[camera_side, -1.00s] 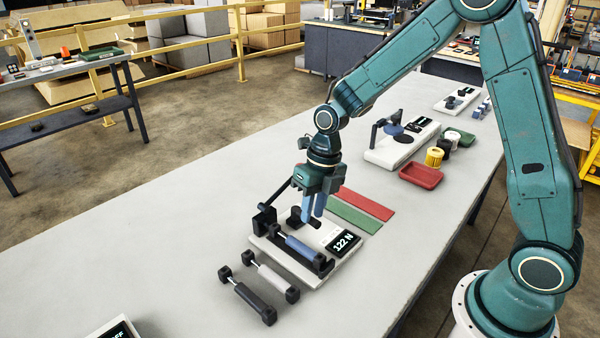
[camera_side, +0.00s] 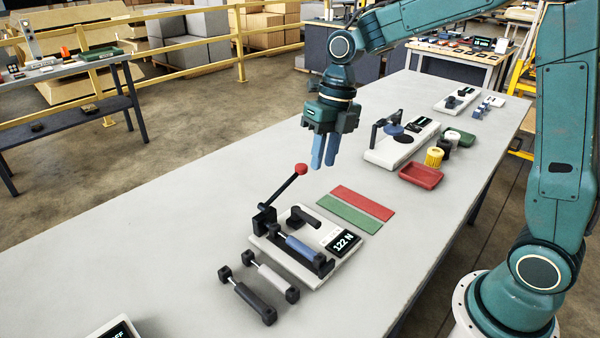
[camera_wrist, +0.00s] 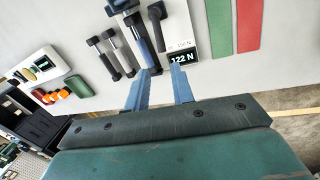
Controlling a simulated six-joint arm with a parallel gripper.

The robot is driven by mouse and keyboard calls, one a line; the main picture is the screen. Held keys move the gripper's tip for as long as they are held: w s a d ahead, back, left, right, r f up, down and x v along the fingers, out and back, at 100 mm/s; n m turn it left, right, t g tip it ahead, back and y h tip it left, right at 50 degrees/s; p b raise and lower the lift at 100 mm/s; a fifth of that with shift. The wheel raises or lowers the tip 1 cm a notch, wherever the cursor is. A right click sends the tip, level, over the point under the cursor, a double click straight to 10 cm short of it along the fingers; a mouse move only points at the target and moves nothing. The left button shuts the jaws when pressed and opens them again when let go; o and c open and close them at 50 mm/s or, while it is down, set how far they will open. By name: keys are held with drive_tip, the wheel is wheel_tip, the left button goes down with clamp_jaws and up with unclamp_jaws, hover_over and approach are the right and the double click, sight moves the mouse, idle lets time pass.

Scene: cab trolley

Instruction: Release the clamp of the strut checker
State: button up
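The strut checker (camera_side: 318,277) is a pale plate with a black frame and a display (camera_side: 344,240) reading 122 N. A blue strut (camera_side: 299,246) lies in its frame; the strut also shows in the wrist view (camera_wrist: 144,42). The clamp lever (camera_side: 281,192), with a red knob (camera_side: 301,169), slants up to the right from its black pivot. A black clamp arm (camera_side: 304,215) stands behind the strut; I cannot tell whether it presses on it. My gripper (camera_side: 323,167) hangs above the table behind the knob, apart from it. Its blue fingers (camera_wrist: 158,80) are apart and empty.
A grey strut (camera_side: 270,277) and a black strut (camera_side: 254,302) lie in front of the checker. Green (camera_side: 347,214) and red (camera_side: 362,201) mats lie flat behind it. A red tray (camera_side: 421,176) and another device (camera_side: 385,156) stand farther back.

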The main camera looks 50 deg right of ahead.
clamp_jaws()
drive_tip(key=a+f+m+h, duration=0.1)
drive_tip(key=a+m+h, duration=0.1)
drive_tip(key=a+m, duration=0.4)
drive_tip(key=w+a+f+m+h, duration=0.1)
drive_tip(key=a+m+h, duration=0.2)
drive_tip(key=a+m, duration=0.4)
drive_tip(key=m, duration=0.5)
drive_tip(key=shift+f+g+h, duration=0.25)
drive_tip(key=shift+g+h, duration=0.05)
drive_tip(key=shift+g, duration=0.1)
